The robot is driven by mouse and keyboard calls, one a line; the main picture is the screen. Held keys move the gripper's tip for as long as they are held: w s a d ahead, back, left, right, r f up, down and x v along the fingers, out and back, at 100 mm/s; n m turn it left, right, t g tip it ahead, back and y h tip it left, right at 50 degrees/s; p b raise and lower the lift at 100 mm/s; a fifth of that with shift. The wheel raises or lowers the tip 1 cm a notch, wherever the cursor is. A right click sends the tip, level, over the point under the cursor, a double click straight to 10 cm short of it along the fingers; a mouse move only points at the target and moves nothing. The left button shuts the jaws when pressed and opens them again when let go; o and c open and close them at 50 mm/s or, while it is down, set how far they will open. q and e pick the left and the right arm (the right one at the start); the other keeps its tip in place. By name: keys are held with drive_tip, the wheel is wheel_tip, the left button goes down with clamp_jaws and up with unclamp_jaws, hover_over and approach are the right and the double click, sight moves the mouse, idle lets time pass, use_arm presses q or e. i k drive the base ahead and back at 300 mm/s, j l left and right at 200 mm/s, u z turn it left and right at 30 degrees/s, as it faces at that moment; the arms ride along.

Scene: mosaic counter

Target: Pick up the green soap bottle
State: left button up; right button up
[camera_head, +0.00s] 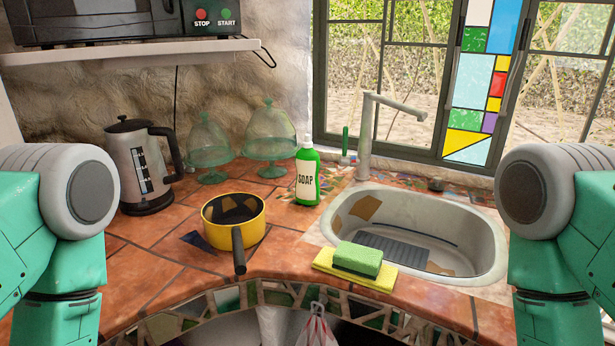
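The green soap bottle (307,178) stands upright on the tiled counter, with a white pump top and a label reading SOAP. It is left of the sink and behind the yellow pot. Nothing hides it. My two teal and white arms show at the left and right picture edges. Neither gripper is in view, and nothing touches the bottle.
A yellow pot (233,221) with a dark handle pointing forward stands in front of the bottle. A sink (480,262) with a faucet (367,140) is to the right. A green sponge (358,259) lies on a yellow cloth (325,262). A kettle (140,170) and two glass domes (208,150) stand left.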

sight(306, 160)
drive_tip(key=l+u, duration=0.2)
drive_tip(key=u, duration=0.25)
drive_tip(key=l+u, duration=0.15)
drive_tip(key=u, duration=0.25)
drive_tip(key=l+u, duration=0.15)
drive_tip(key=u, duration=0.3)
